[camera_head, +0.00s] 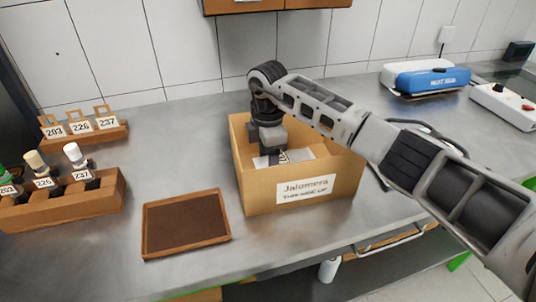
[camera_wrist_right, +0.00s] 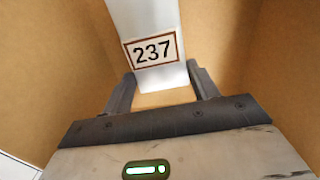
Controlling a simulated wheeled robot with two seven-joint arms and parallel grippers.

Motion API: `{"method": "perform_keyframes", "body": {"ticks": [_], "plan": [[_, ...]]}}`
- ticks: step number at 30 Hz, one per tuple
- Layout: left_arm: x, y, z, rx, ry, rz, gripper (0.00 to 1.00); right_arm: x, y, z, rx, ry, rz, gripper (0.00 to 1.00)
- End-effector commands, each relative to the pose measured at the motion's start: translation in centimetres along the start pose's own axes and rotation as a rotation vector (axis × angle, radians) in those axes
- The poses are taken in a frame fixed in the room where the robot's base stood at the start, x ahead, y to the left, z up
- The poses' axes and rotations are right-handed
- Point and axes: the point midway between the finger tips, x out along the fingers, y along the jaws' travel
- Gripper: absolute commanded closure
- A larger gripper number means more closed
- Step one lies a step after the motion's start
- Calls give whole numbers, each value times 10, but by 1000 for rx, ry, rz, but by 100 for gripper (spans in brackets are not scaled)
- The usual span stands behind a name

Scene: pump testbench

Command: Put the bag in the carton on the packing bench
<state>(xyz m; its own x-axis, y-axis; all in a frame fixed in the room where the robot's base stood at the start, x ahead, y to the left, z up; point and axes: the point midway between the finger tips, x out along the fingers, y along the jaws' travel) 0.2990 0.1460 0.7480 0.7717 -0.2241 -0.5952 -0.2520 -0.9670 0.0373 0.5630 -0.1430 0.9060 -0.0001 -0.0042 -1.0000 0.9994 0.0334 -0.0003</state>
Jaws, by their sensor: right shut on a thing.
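The open cardboard carton (camera_head: 252,198), with a printed label on its front, stands on the grey bench. My right gripper (camera_head: 273,153) reaches down inside it from above. In the right wrist view my right gripper (camera_wrist_right: 160,82) is shut on the bag (camera_wrist_right: 150,15), which is white and carries a framed 237 label. Brown carton walls surround the bag there. In the head view the bag is mostly hidden by the gripper, and white material shows around the fingers. I cannot tell whether the bag touches the carton floor. My left gripper is out of view.
A shallow brown tray (camera_head: 148,222) lies empty left of the carton. A wooden rack (camera_head: 100,197) with numbered bottles and a stand with numbered tags (camera_head: 85,133) are at the left. A blue-and-white device (camera_head: 432,80) stands at the back right. Bare bench lies behind the tray.

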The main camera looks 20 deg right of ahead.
Motion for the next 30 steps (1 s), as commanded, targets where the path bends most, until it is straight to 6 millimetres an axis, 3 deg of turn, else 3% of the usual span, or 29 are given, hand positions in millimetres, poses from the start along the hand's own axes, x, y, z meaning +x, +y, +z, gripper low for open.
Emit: {"method": "perform_keyframes", "body": {"ticks": [7,8,10,22,30], "plan": [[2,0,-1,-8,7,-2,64,2,0,0,-1,1,1,73],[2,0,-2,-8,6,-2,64,2,0,0,0,1,1,35],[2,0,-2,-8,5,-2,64,2,0,0,0,1,0,19],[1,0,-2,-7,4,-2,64,-8,1,0,0,2,4,19],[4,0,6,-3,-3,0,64,-61,2,0,0,2,7,19]]}}
